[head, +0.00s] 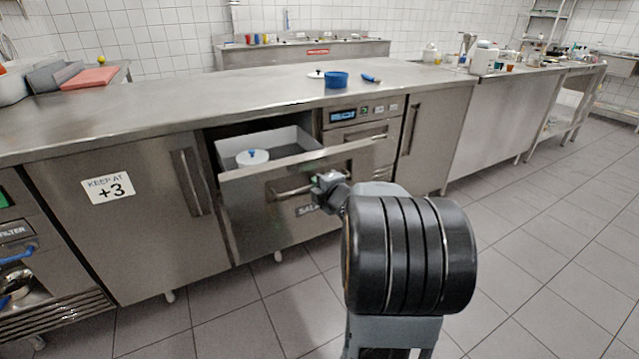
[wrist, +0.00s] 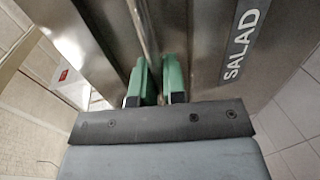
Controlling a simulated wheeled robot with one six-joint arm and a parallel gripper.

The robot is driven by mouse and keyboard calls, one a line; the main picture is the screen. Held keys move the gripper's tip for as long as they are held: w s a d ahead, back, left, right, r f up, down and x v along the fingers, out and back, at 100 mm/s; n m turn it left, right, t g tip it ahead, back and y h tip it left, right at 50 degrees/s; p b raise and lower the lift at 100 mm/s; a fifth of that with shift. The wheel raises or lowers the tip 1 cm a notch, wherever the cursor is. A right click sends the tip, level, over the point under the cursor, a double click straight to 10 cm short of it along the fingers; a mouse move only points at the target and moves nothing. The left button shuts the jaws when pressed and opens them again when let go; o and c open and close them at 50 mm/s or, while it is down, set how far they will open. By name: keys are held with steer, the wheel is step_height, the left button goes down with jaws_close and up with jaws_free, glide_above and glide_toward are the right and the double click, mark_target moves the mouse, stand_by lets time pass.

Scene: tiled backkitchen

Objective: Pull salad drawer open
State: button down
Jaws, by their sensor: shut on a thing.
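The salad drawer (head: 258,222) stands pulled out from the steel counter in the head view, with its light inner walls and a white lidded container (head: 252,157) inside showing. Its front carries a bar handle (head: 292,188) and a partly hidden "SALAD" label. In the wrist view the label (wrist: 241,43) reads in full on the drawer front. My gripper (head: 325,184) is at the right part of the handle. In the wrist view its green fingers (wrist: 158,80) are shut on the handle between them. My arm hides the drawer's lower right.
A blue pot (head: 336,80) and a small blue-handled item (head: 370,78) stand on the counter top (head: 230,98). A closed door (head: 130,215) marked "+3" is left of the drawer. The tiled floor (head: 540,260) at right is clear.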

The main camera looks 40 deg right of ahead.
steer(key=shift+v, duration=0.8)
steer(key=shift+f, duration=0.2)
steer(key=c, duration=1.2)
jaws_free()
steer(key=shift+s, duration=0.1)
steer(key=shift+p+v, duration=0.95)
steer(key=shift+v, duration=5.9)
steer(key=shift+d, duration=0.1)
